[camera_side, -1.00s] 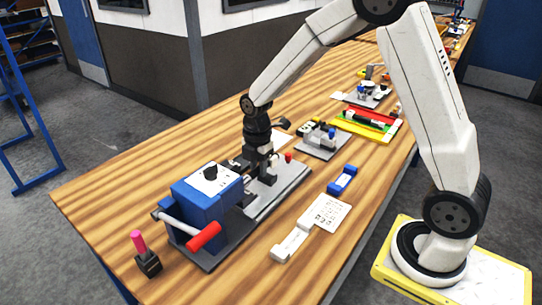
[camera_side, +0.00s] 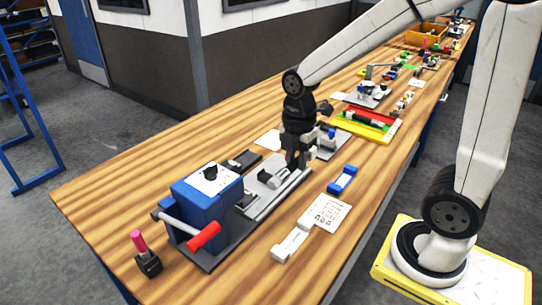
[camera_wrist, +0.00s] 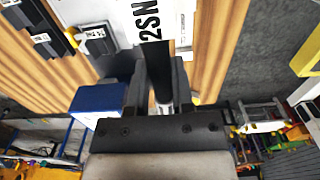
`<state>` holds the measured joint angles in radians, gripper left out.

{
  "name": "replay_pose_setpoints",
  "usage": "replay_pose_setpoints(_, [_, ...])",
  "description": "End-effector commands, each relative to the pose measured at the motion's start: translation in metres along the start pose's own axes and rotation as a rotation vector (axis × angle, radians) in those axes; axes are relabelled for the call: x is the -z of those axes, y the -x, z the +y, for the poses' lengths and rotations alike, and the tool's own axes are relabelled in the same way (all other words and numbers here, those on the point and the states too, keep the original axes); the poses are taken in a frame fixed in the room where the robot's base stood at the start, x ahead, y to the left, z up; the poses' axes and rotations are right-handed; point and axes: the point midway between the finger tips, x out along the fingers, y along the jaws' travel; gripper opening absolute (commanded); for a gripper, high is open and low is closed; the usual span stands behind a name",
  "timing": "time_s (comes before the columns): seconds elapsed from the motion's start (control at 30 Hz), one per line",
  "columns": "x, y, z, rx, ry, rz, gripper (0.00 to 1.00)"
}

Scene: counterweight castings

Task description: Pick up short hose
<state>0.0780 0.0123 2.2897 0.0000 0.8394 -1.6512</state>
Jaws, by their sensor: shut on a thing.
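My gripper (camera_side: 294,160) points down over the far right end of the grey base plate of the blue machine in the side view. In the wrist view my gripper (camera_wrist: 160,75) has its dark fingers close together, shut on a narrow dark piece with a pale, metal-like end, which I take as the short hose (camera_wrist: 161,70). Most of it is hidden between the fingers. In the side view the fingers hide it, and I cannot tell whether it is clear of the plate.
The blue machine (camera_side: 207,192) with a red-gripped lever (camera_side: 204,236) stands left. A blue block (camera_side: 342,180) and a printed white card (camera_side: 325,212) lie right. A red, yellow and green tray (camera_side: 388,133) holds a dark rod. Bare wood lies at far left.

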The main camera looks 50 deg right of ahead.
Motion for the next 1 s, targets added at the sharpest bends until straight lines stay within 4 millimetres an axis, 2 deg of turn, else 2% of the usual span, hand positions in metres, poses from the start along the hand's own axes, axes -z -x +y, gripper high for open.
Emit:
replay_pose_setpoints(0.3, [0.001,0.006,-0.013,0.000,0.000,0.000,0.00])
replay_pose_setpoints(1.0, [-0.001,0.006,-0.014,0.000,-0.001,0.000,0.00])
